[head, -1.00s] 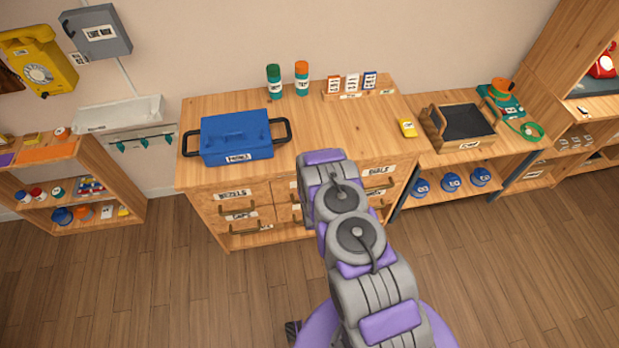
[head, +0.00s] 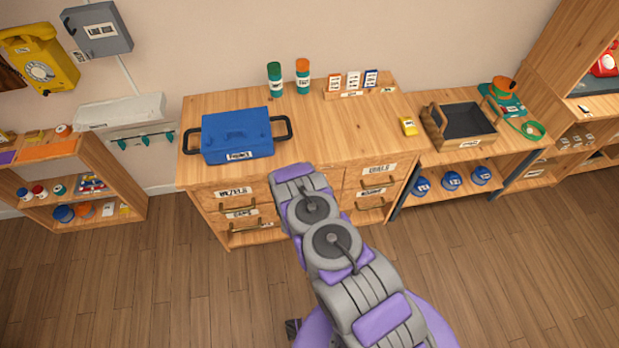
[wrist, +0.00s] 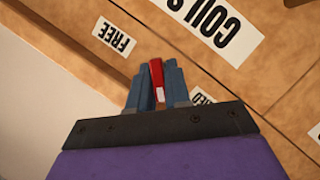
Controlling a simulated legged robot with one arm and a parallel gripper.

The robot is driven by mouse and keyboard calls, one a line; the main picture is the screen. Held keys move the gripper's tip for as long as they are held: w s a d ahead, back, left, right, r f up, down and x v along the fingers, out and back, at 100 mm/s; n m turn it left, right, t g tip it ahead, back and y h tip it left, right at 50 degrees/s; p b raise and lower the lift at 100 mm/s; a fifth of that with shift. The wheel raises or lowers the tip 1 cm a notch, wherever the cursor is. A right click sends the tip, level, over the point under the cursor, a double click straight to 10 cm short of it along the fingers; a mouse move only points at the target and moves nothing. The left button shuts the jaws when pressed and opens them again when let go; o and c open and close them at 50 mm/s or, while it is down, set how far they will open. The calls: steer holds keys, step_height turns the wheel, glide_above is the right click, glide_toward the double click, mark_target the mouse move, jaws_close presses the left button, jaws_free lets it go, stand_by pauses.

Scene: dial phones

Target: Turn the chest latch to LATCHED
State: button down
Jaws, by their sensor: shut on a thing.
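The chest (head: 320,150) is a wooden drawer unit with labelled drawers, in the middle of the head view. In the wrist view, the red latch lever (wrist: 157,82) stands between the two blue-grey fingers of my gripper (wrist: 157,75), which is shut on it. A FREE label (wrist: 114,36) is to the left of the lever. A second label (wrist: 202,97), partly hidden by my gripper and ending in "ED", is to its right. The lever's base and pivot are hidden. In the head view my arm hides the latch and gripper.
A large COILS label (wrist: 215,20) is on the drawer front close by. A blue toolbox (head: 237,135) stands on the chest top, left of my arm. A black-lined wooden tray (head: 465,122) is on the right-hand shelf unit. The wooden floor (head: 140,290) in front is clear.

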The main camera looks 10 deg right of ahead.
steer(key=shift+a, duration=0.1)
stand_by(0.3)
steer(key=c, duration=1.2)
jaws_free()
steer(key=shift+f, duration=0.1)
steer(key=shift+o, duration=0.2)
steer(key=shift+a, duration=0.1)
steer(key=v, duration=1.7)
steer(key=shift+s+p, duration=0.2)
steer(key=shift+p, duration=0.15)
steer(key=shift+a, duration=0.1)
